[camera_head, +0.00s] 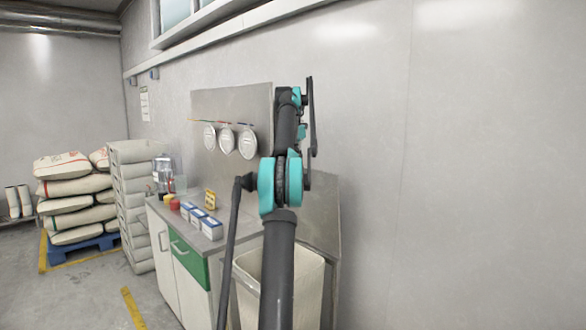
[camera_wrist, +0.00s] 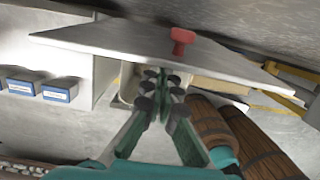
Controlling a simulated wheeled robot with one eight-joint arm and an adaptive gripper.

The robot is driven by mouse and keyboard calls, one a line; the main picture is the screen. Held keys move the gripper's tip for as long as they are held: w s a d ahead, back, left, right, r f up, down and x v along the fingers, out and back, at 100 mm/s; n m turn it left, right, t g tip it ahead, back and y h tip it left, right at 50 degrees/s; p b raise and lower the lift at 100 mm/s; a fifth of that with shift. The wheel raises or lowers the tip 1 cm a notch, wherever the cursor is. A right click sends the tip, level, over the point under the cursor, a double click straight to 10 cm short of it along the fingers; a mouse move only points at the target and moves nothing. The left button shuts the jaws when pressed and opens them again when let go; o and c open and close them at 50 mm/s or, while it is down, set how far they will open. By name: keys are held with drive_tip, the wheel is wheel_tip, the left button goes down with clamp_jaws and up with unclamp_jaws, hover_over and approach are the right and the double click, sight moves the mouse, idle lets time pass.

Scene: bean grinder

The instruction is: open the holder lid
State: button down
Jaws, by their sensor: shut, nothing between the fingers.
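In the wrist view, a flat pale grey plate (camera_wrist: 110,42) with a red knob (camera_wrist: 181,40) spans the upper middle; it looks like the holder lid. My gripper (camera_wrist: 160,90) points up the picture with its fingers together and empty. Its tips lie just below the plate's near edge in the picture, left of and below the knob; I cannot tell whether they touch it. In the head view my gripper is not clearly seen behind my arm. A cream bin (camera_head: 310,285) stands there, with a grey panel (camera_head: 325,210) behind it, partly hidden by my arm.
A counter (camera_head: 160,225) with a green drawer (camera_head: 187,262) carries blue-and-white boxes (camera_head: 207,226). Round discs (camera_head: 227,140) hang on the wall panel. Stacked sacks (camera_head: 70,190) stand at left. Wooden barrels (camera_wrist: 215,125) lie right of my gripper in the wrist view.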

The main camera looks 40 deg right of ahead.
drive_tip(key=shift+w+d+r, duration=0.15)
drive_tip(key=shift+d, duration=1)
drive_tip(key=shift+a, duration=0.1)
